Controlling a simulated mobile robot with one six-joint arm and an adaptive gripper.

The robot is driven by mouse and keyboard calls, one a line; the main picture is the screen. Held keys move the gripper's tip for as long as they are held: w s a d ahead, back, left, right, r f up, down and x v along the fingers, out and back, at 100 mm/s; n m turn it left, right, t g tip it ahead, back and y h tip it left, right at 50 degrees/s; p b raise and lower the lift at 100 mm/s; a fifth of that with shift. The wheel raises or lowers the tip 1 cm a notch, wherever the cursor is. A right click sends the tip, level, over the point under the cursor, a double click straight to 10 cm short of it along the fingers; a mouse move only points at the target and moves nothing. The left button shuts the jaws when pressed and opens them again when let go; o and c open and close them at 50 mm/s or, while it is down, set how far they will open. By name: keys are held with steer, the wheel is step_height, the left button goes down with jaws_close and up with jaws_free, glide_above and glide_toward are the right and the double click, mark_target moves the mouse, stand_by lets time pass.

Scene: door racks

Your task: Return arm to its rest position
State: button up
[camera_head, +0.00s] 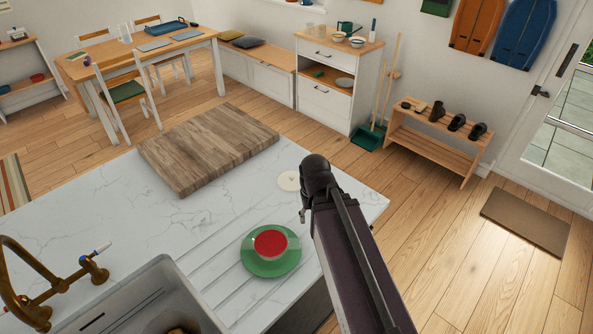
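My arm (355,262) reaches up from the bottom right, across the right edge of the white marble counter. Its dark end joint (316,172) is over the counter's right part. My gripper is mostly hidden behind this joint; only a small dark piece (303,214) shows below it, to the right of the cup. I cannot tell whether its fingers are open or shut, and I see nothing held.
A cup with red inside (270,242) sits on a green saucer (262,262) left of my arm. A round pale disc (289,181), a wooden board (208,146), a sink (140,295) and a brass tap (60,283) are on the counter (105,205). Open floor lies right.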

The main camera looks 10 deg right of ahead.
steer(key=shift+f+b, duration=1.4)
steer(key=shift+f, duration=0.2)
